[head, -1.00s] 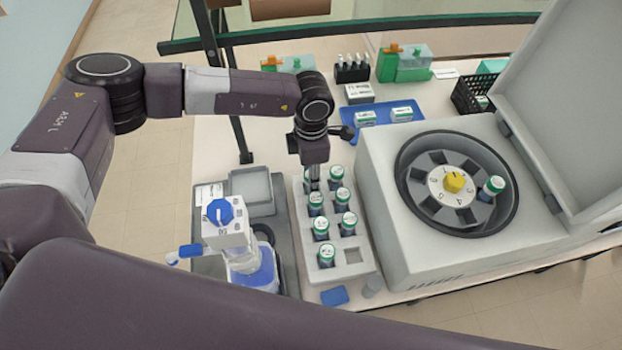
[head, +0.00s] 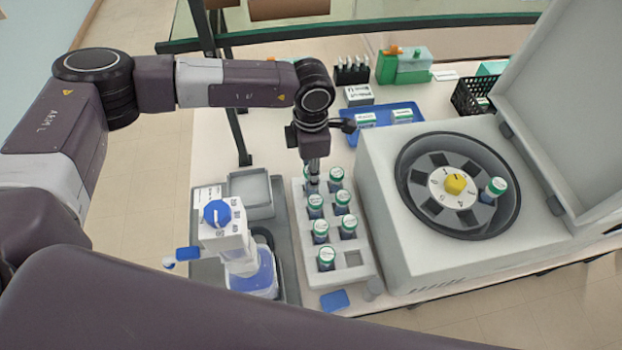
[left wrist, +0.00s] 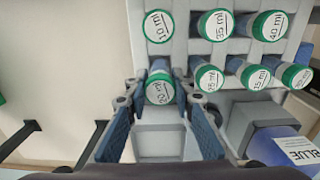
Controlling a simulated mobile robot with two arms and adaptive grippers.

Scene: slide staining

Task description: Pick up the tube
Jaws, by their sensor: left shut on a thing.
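My left gripper (head: 313,186) points down at the far left corner of the white tube rack (head: 355,274). In the left wrist view its two blue-grey fingers (left wrist: 162,118) stand on either side of a green-capped tube (left wrist: 160,88) and are shut on it. In the head view the gripper mostly hides this tube, and whether its base is clear of the rack cannot be told. Several other green-capped tubes with volume labels stand in the rack, such as the near one (head: 326,257). My right gripper is not in view.
Right of the rack stands an open centrifuge (head: 385,215) with one tube (head: 495,187) in its rotor. On the left, a grey tray (head: 291,285) bears bottles with blue parts. A blue tray (head: 380,118) with small boxes and a black basket (head: 465,104) are behind.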

